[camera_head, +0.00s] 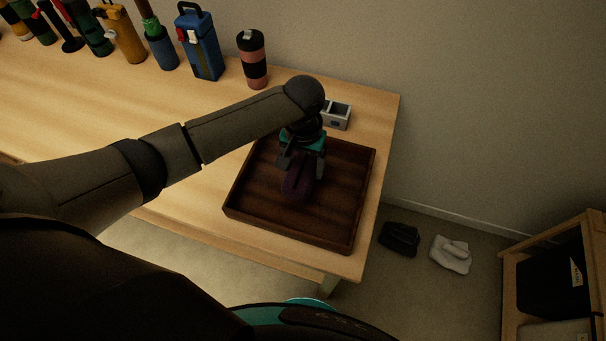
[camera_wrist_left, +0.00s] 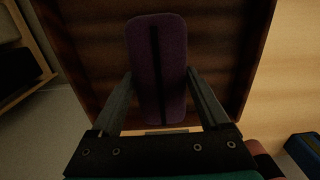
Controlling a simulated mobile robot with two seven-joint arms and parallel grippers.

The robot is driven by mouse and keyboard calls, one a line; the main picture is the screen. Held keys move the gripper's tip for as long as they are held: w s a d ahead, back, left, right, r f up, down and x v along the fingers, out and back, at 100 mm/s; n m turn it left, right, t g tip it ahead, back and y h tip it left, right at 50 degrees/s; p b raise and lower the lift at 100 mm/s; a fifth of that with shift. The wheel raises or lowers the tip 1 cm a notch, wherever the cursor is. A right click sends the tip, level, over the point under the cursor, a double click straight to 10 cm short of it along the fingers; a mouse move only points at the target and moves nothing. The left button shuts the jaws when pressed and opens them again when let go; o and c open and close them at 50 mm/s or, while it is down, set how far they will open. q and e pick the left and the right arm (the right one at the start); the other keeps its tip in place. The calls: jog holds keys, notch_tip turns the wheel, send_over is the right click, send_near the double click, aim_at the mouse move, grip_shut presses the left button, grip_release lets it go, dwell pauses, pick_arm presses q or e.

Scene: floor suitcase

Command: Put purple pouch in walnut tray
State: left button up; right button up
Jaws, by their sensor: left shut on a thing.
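The purple pouch (camera_head: 297,186) is over the walnut tray (camera_head: 348,196) in the head view. In the left wrist view the pouch (camera_wrist_left: 175,70) has a dark stripe down its middle and lies between the two fingers. My left gripper (camera_head: 301,165) reaches down over the tray from above and is shut on the pouch. The fingers of the left gripper (camera_wrist_left: 166,82) cover part of its sides. The tray (camera_wrist_left: 95,50) shows behind the pouch. I cannot tell whether the pouch touches the tray floor. My right gripper is not in view.
A small grey holder (camera_head: 337,116) stands behind the tray. The table ends just right of the tray.

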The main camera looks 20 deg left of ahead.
aim_at(303, 175)
pick_arm(q)
notch_tip(303, 175, down, 4)
jog(key=shift+f+b, duration=0.1)
jog(key=shift+b, duration=0.5)
jog(key=o, duration=1.3)
notch_tip(303, 175, up, 12)
jog(key=p, duration=0.3)
